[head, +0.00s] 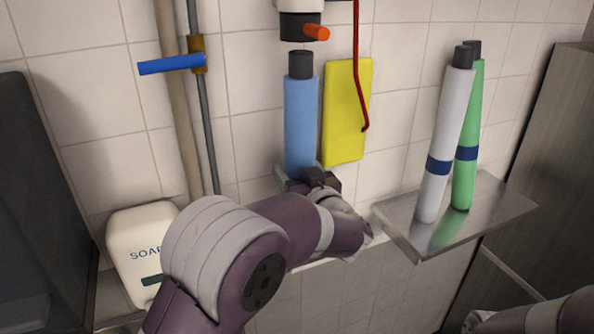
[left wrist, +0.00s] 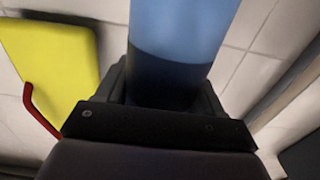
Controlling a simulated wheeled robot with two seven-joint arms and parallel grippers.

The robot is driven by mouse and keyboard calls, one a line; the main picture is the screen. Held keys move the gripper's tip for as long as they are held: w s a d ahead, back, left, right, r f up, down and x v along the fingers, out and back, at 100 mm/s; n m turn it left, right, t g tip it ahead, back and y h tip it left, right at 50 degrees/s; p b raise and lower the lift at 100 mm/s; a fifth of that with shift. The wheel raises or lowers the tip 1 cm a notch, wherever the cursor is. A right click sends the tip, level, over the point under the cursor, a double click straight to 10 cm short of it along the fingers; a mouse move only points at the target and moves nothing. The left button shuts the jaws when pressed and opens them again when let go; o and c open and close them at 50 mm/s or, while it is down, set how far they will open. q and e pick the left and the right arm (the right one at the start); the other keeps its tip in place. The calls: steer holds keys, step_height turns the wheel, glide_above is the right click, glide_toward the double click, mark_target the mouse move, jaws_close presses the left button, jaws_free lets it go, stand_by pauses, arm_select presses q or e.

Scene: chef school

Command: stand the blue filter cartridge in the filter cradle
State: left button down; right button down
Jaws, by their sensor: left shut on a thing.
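The blue filter cartridge (head: 301,120) stands nearly upright in front of the tiled wall, its dark cap up. My left gripper (head: 308,183) is shut on its lower part; in the left wrist view the jaws close around a dark band on the cartridge (left wrist: 180,35). The cap is a little below a white and black filter head (head: 300,22) with an orange lever, apart from it. The cartridge's lower end is hidden behind my gripper and arm. I cannot make out the filter cradle. My right gripper is not in view; only part of that arm shows at lower right.
A steel shelf (head: 490,235) at right holds a white cartridge (head: 445,130) and a green cartridge (head: 468,135). A yellow panel (head: 343,130) and red hose (head: 357,70) are close right of the cartridge. Pipes with a blue lever (head: 170,65) and a soap dispenser (head: 135,230) are left.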

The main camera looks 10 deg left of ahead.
arm_select(q)
steer(key=shift+r, duration=0.15)
steer(key=shift+c, duration=0.3)
jaws_free()
steer(key=shift+s+d+f, duration=0.1)
steer(key=shift+s+f, duration=0.1)
steer(key=b+v, duration=0.5)
steer(key=v, duration=0.7)
steer(key=shift+s+r, duration=0.15)
steer(key=shift+d, duration=0.15)
